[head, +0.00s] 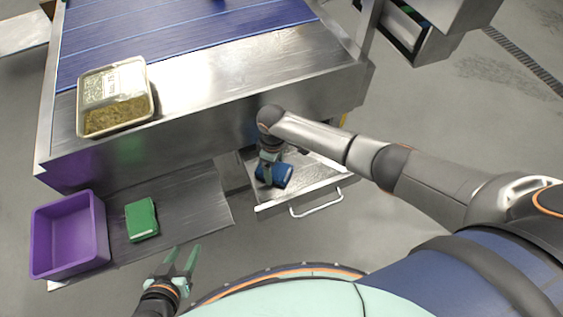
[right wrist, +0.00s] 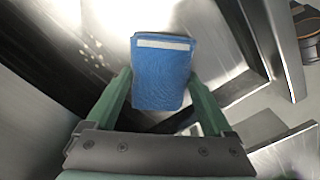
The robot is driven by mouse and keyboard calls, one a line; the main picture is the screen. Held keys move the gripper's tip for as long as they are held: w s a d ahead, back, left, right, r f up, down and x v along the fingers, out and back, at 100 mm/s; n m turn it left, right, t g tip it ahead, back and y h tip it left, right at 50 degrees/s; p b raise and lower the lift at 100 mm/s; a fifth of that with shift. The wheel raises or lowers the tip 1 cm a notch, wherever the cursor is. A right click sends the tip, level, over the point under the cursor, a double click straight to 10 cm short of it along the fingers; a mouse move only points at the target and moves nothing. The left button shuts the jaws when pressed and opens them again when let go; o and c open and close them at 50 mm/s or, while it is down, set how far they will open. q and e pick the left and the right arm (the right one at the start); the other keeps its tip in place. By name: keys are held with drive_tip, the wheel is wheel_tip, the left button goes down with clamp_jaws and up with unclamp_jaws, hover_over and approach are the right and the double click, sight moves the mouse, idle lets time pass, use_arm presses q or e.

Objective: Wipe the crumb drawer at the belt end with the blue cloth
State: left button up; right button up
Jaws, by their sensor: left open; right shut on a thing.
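The blue cloth (right wrist: 162,75) is a folded pad with a white stripe, held between the fingers of my right gripper (right wrist: 160,92). In the head view the cloth (head: 281,175) is inside the open crumb drawer (head: 318,187), toward its left side. The drawer is a shallow steel tray with a front handle, pulled out under the belt end. Pale crumbs (right wrist: 92,55) show on a metal surface in the right wrist view. I cannot tell whether the cloth touches the drawer floor. My left gripper (head: 184,258) is open and empty, below the green cloth, away from the drawer.
A purple bin (head: 68,238) and a folded green cloth (head: 142,218) are on a dark low shelf left of the drawer. A clear-lidded food tray (head: 116,97) sits on the steel belt end beside the blue belt (head: 190,30). A steel cabinet (head: 425,40) stands at upper right.

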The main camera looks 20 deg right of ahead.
sight(299, 155)
drive_tip(key=shift+w+a+f+b, duration=0.15)
drive_tip(key=shift+w+b, duration=0.4)
drive_tip(key=shift+b, duration=0.05)
drive_tip(key=shift+w+a+f+b, duration=0.1)
drive_tip(key=shift+w+b, duration=0.4)
drive_tip(key=shift+b, duration=0.05)
drive_tip(key=shift+w+b, duration=0.5)
drive_tip(key=shift+w, duration=0.05)
drive_tip(key=shift+d+r, duration=0.2)
drive_tip(key=shift+d+p, duration=0.8)
drive_tip(key=shift+d, duration=0.65)
drive_tip(key=shift+w+d+f, duration=0.1)
drive_tip(key=shift+d, duration=1.9)
drive_tip(key=shift+d+p, duration=0.45)
drive_tip(key=shift+d, duration=0.5)
drive_tip(key=shift+w+d, duration=0.15)
drive_tip(key=shift+d, duration=2.25)
drive_tip(key=shift+s+a+f+p, duration=0.1)
drive_tip(key=shift+s+a+p, duration=0.1)
drive_tip(key=shift+a, duration=0.95)
drive_tip(key=shift+s+a+f+p, duration=0.1)
drive_tip(key=shift+a+p, duration=0.1)
drive_tip(key=shift+a, duration=0.95)
drive_tip(key=shift+a+r+p, duration=0.15)
drive_tip(key=shift+a+p, duration=0.15)
drive_tip(key=shift+a, duration=2.15)
drive_tip(key=shift+a+r, duration=0.15)
drive_tip(key=shift+a, duration=1)
drive_tip(key=shift+a+r, duration=0.1)
drive_tip(key=shift+a, duration=1)
